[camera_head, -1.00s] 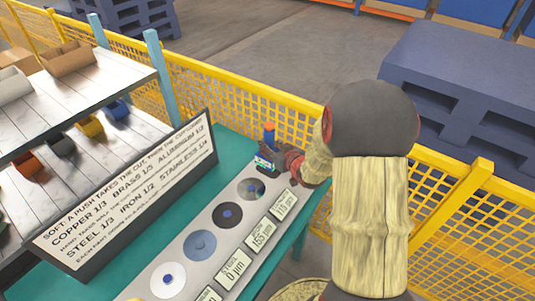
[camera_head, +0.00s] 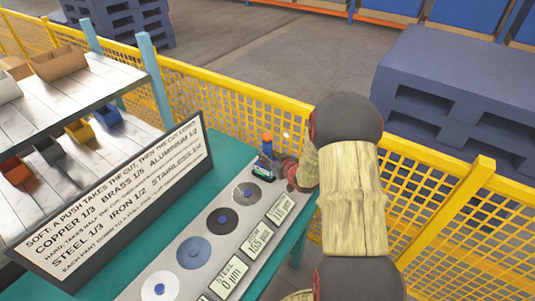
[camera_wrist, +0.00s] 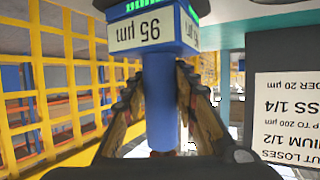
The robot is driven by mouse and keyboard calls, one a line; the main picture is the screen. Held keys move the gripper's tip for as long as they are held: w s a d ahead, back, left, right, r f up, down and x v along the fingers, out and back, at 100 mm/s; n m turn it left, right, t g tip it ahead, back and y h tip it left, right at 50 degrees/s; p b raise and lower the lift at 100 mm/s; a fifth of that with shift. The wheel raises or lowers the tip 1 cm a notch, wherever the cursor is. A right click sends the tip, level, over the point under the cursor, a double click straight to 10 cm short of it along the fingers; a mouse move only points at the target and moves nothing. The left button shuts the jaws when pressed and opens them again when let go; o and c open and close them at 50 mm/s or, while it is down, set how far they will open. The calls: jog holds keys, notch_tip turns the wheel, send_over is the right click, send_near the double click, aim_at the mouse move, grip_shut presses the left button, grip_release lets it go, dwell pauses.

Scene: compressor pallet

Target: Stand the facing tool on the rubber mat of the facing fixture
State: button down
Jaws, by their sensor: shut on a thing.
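The facing tool (camera_head: 266,153) has a blue handle and a box with a small display at one end. My gripper (camera_head: 283,169) is shut on its handle, at the far end of the fixture. In the wrist view, the fingers of my gripper (camera_wrist: 160,105) close on both sides of the blue handle of the facing tool (camera_wrist: 160,75), whose display reads 95 µm. The facing fixture (camera_head: 222,250) is a long grey plate on a teal bench. A dark patch under the tool may be the rubber mat; I cannot tell whether the tool touches it.
Several round discs with blue centres, including a dark one (camera_head: 222,221), line the fixture beside white readouts. A sign (camera_head: 125,205) stands along the left. A shelf with bins (camera_head: 78,130) is further left. A yellow mesh fence (camera_head: 225,105) runs behind the bench.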

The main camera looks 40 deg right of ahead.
jog(key=shift+w+r, duration=0.1)
jog(key=c, duration=1.9)
grip_release()
jog(key=shift+f, duration=0.3)
jog(key=o, duration=0.4)
jog(key=shift+o, duration=0.5)
jog(key=shift+r, duration=0.1)
